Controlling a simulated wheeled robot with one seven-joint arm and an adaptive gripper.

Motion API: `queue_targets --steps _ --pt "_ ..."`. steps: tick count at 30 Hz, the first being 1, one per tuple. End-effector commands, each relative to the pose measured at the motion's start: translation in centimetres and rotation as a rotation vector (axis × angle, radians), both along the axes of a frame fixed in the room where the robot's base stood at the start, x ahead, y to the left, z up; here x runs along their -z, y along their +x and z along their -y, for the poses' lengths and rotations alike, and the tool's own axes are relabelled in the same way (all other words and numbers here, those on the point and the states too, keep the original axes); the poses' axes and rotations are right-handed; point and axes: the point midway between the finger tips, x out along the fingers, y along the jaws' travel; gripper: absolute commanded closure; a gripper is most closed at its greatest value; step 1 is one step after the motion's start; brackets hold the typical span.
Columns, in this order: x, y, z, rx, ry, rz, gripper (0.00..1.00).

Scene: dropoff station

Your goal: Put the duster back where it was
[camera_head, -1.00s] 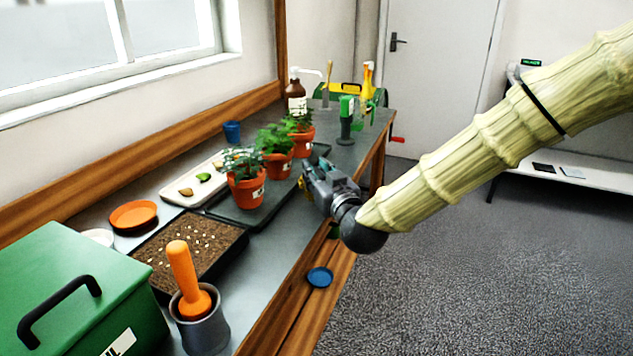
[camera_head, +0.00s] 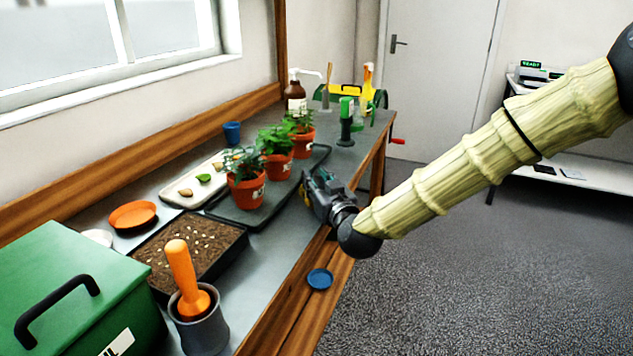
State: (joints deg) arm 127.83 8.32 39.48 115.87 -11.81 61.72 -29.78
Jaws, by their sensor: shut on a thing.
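My gripper (camera_head: 314,190) is over the bench's front edge, just right of the potted plants. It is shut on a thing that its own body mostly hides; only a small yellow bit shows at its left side. I cannot tell whether this thing is the duster, and I see no other thing that I can clearly name as a duster. The grey bench (camera_head: 268,245) runs along the wall under the window.
Several potted plants (camera_head: 247,192) stand on a dark tray close to the gripper. A blue dish (camera_head: 319,279) lies on the lower wooden ledge. The floor at right is clear.

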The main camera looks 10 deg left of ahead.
Motion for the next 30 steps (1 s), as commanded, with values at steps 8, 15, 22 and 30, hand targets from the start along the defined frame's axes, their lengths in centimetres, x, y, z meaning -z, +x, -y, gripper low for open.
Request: queue_targets --steps 8,15,22,30 --pt "0.2 0.0 0.0 0.0 0.0 0.0 0.53" --pt "0.1 0.0 0.0 0.0 0.0 0.0 0.53" --pt "-0.1 -1.5 1.0 -0.001 -0.001 -0.002 0.53" --pt "-0.1 -5.6 3.8 -0.001 -0.001 -0.001 0.53"
